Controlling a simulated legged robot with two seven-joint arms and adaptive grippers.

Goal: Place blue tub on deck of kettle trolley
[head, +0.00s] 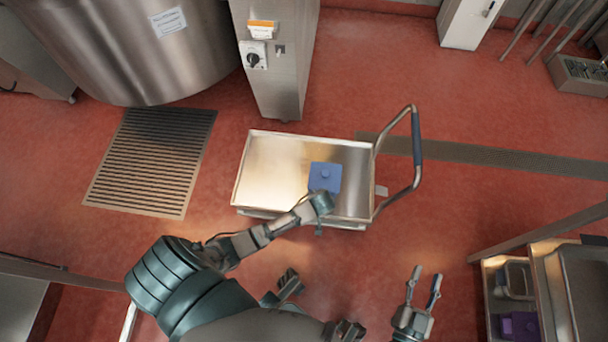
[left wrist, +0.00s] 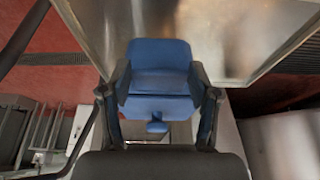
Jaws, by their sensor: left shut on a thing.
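The blue tub (head: 325,175) is over the right half of the kettle trolley's steel deck (head: 272,165) in the head view. My left gripper (head: 320,198) is at the tub's near side. In the left wrist view the gripper (left wrist: 160,98) has a finger on each side of the tub (left wrist: 160,58), shut on it. Whether the tub's base touches the deck cannot be told. My right gripper (head: 424,288) is open and empty over the floor, to the right of and nearer than the trolley.
The trolley's handle (head: 416,140) rises at its right end. A steel column with a switch (head: 275,65) stands close behind the deck, and the large kettle (head: 130,50) is at the back left. A shelf unit with a purple tub (head: 519,325) is at the lower right.

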